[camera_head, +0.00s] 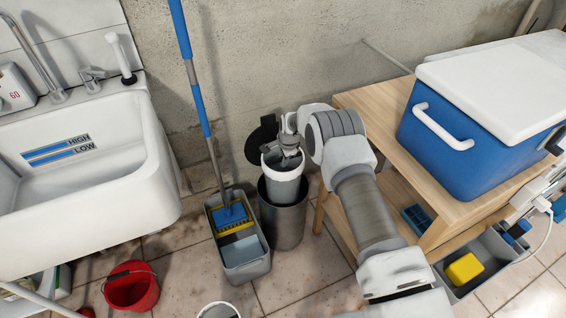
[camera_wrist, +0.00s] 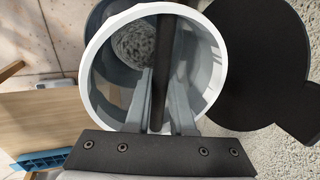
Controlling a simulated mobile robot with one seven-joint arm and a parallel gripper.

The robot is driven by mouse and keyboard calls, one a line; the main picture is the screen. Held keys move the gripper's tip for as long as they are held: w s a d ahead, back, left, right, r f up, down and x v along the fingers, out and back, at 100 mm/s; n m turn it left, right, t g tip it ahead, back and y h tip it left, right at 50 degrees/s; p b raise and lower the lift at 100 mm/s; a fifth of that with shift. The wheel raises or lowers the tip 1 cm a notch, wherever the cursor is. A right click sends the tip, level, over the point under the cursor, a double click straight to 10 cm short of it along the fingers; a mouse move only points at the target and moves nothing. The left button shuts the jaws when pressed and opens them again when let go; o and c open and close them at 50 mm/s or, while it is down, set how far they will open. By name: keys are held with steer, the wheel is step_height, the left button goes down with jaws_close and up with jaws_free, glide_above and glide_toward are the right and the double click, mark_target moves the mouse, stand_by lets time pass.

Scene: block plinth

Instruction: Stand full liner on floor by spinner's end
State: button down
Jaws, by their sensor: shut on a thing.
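The white liner (camera_head: 284,189) stands partly out of the dark metal pedal bin (camera_head: 283,226), with its lower part hidden inside. My gripper (camera_head: 289,158) is above the liner's mouth and shut on its handle. In the wrist view the fingers (camera_wrist: 162,108) close on a dark bar across the open mouth of the liner (camera_wrist: 219,62). Grey speckled matter shows inside it. The bin's round black lid (camera_head: 256,143) is open at the back, and shows at right in the wrist view (camera_wrist: 262,65). I cannot make out which thing is the spinner.
A grey mop bucket (camera_head: 245,272) with a blue-handled mop stands just left of the bin. A red bucket (camera_head: 131,287) and white sink (camera_head: 95,190) are farther left. A wooden bench (camera_head: 375,103) with a blue cooler (camera_head: 455,152) stands right. Some tiled floor is bare in front.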

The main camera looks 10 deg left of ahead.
step_height(320, 180, up, 19)
steer(key=p, duration=0.8)
steer(key=shift+r, duration=0.2)
stand_by(1.4)
